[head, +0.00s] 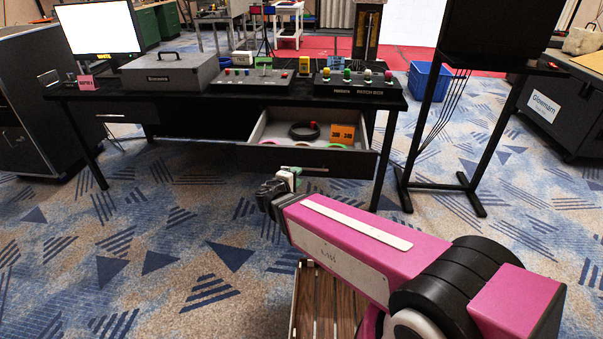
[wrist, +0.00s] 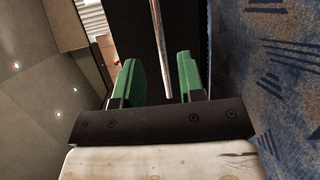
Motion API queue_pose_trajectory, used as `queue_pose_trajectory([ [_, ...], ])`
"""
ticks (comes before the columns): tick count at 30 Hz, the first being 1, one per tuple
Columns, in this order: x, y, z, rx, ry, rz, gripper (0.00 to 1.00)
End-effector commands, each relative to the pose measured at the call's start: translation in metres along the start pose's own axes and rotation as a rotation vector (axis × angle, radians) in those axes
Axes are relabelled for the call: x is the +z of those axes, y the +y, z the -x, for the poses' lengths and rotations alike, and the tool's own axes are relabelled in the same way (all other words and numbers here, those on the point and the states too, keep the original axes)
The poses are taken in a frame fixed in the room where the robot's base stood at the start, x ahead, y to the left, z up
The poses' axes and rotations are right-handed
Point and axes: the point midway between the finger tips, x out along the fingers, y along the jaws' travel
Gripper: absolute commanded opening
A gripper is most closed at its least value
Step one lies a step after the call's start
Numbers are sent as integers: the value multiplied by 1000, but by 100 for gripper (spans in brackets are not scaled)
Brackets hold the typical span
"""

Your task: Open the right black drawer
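The right black drawer (head: 262,155) under the black desk (head: 395,100) is pulled out, and its inside shows. In it lie a dark ring-shaped coil (head: 303,131), an orange box (head: 342,132) and flat colored rings. A thin metal handle bar (head: 308,169) is on the drawer front. My gripper (head: 289,176) is at the drawer front by the handle. In the wrist view its green fingers (wrist: 160,80) are spread apart, with the metal bar (wrist: 160,40) reaching between them. Clear space shows between the bar and each finger.
The desk carries a monitor (head: 100,30), a grey case (head: 170,73) and control boxes (head: 353,83). A closed left drawer (head: 125,111) is under it. A black stand (head: 444,120) and a blue bin (head: 428,82) are to the right. Carpet at front left is clear.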

Motion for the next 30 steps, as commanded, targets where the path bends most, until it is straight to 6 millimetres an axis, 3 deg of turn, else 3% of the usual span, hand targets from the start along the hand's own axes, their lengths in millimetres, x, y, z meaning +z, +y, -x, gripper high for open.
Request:
queue_pose_trajectory([
  [4,0,0,20,0,2,0,36],
  [11,0,0,33,-1,0,0,36],
  [26,1,0,32,-4,-4,-2,36],
  [30,17,-5,18,-54,-53,-26,36],
])
